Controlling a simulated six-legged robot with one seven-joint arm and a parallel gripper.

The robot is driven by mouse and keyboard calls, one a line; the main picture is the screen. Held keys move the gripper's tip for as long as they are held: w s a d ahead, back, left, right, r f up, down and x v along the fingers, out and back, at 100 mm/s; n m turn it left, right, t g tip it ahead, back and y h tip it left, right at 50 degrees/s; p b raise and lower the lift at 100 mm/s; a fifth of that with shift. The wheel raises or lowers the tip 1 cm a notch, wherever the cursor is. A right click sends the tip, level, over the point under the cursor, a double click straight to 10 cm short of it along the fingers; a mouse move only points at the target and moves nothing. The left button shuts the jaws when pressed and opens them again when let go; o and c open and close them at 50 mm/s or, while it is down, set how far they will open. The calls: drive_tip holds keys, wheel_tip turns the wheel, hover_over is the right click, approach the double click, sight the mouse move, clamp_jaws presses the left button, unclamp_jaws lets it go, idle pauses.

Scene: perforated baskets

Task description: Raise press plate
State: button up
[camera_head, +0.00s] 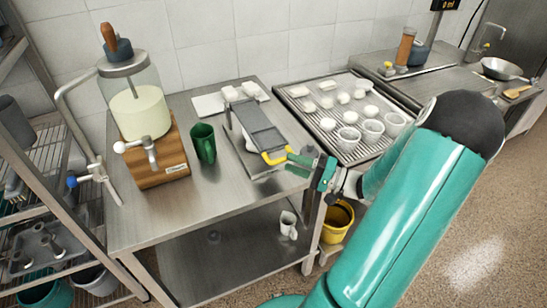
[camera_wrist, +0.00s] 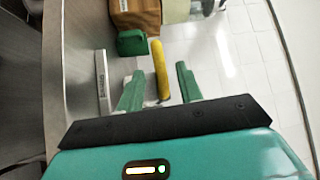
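The press (camera_head: 250,150) is a low metal device on the steel table. Its dark grey press plate (camera_head: 262,132) lies sloped along the frame, with a yellow handle (camera_head: 274,157) at the near end. My gripper (camera_head: 298,162) is at the handle's right end. In the wrist view the yellow handle (camera_wrist: 160,68) runs between the two green fingers of my gripper (camera_wrist: 159,78), with gaps on both sides. The fingers are open. The plate itself is hard to make out in the wrist view.
A green cup (camera_head: 204,143) and a glass dispenser on a wooden base (camera_head: 158,160) stand left of the press. A perforated tray (camera_head: 350,152) with white pieces and cups is to the right. A white board (camera_head: 212,103) lies behind. The table's front is clear.

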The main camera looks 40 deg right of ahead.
drive_tip(key=x, duration=0.6)
drive_tip(key=shift+w, duration=0.1)
clamp_jaws()
